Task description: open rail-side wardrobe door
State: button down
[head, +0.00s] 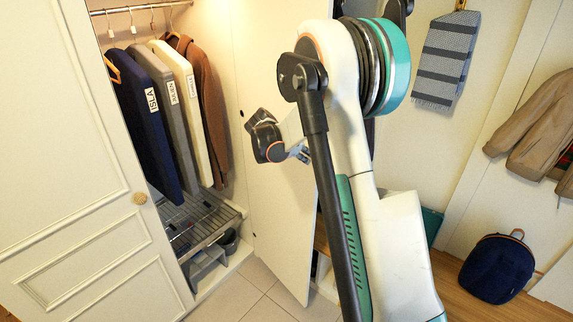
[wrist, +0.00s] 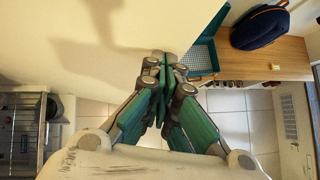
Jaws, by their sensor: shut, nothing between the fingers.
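In the head view the cream wardrobe has its right-hand door (head: 277,180) standing swung open, its edge toward me. The left-hand door (head: 75,175), with a round wooden knob (head: 140,198), covers the left part. Between them the interior shows garments in covers (head: 150,95) on a metal rail (head: 140,8). My gripper (head: 303,155) is in front of the open door's inner face, partly hidden by my arm. In the wrist view my gripper (wrist: 165,65) is shut and empty, its tips close to a cream panel (wrist: 85,50); contact cannot be told.
A wire shelf (head: 195,222) sits low in the wardrobe, with grey bins (head: 207,262) below. To the right are a wooden bench (wrist: 262,62) with a teal tray (wrist: 203,58), a navy backpack (head: 497,267), a striped scarf (head: 445,60) and a brown jacket (head: 535,125). Tiled floor (head: 262,295) shows in front.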

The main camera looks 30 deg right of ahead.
jog(key=w+d, duration=0.1)
jog(key=d, duration=0.8)
jog(key=shift+n+b, duration=0.3)
jog(key=s+a+r, duration=0.4)
jog(key=a+r, duration=0.3)
jog(key=a, duration=0.3)
jog(key=shift+s+a, duration=0.1)
jog(key=shift+a, duration=0.05)
